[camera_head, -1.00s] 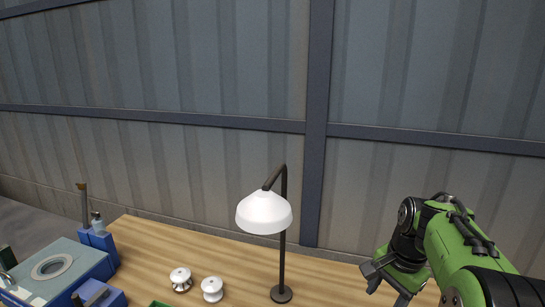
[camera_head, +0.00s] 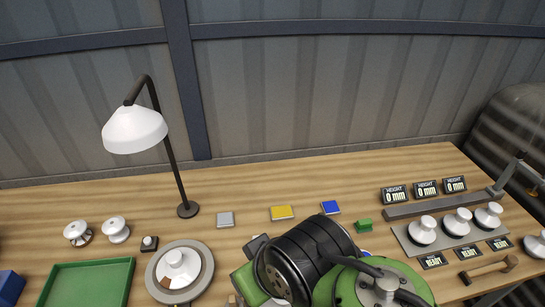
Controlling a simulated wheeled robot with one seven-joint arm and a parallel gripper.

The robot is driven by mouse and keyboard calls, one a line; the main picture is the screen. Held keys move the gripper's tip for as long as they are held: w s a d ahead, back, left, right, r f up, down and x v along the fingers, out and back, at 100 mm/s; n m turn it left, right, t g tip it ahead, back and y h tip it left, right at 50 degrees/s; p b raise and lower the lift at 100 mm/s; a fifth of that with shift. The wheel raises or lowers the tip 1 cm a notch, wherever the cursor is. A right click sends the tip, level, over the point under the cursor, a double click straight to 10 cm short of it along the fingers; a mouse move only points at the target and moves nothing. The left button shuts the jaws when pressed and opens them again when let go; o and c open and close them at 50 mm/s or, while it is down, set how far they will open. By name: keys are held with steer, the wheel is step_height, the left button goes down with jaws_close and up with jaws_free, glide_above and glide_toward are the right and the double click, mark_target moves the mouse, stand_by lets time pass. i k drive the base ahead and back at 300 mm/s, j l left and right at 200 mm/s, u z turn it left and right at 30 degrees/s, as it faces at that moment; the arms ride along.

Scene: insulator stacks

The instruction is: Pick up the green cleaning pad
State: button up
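A small green block-like piece (camera_head: 363,225) lies on the wooden table, just right of my arm's black joint. It is the only small loose green item I see, and it looks thicker than the flat coloured pads near it; I cannot tell for certain that it is the cleaning pad. My arm fills the lower middle of the view. Parts of my gripper (camera_head: 250,272) show left of the black joint, left of and nearer than the green piece. Its fingertips are hidden, so its opening cannot be seen.
Grey (camera_head: 226,219), yellow (camera_head: 281,212) and blue (camera_head: 330,207) pads lie in a row. A lamp (camera_head: 187,209), a round turntable (camera_head: 205,272) with a white insulator and a green tray (camera_head: 128,265) are left. Insulators on a grey plate (camera_head: 404,237) and height displays (camera_head: 425,188) are right.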

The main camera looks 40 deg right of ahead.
mark_target(362, 226)
steer(key=z, duration=2.1)
steer(key=k+l+u, duration=0.1)
steer(key=l+u, duration=0.3)
steer(key=k+l+u, duration=0.15)
steer(key=u, duration=0.3)
steer(key=k+l+u, duration=0.15)
steer(key=l+u, duration=0.25)
steer(key=k+u, duration=0.2)
steer(key=u, duration=0.2)
steer(key=l+u, duration=0.7)
steer(key=u, duration=0.25)
steer(key=k+l+u, duration=0.2)
steer(key=u, duration=0.25)
steer(key=k+l+u, duration=0.15)
steer(key=l+u, duration=0.3)
steer(key=k+l+u, duration=0.1)
steer(key=l+u, duration=0.3)
steer(key=j, duration=0.1)
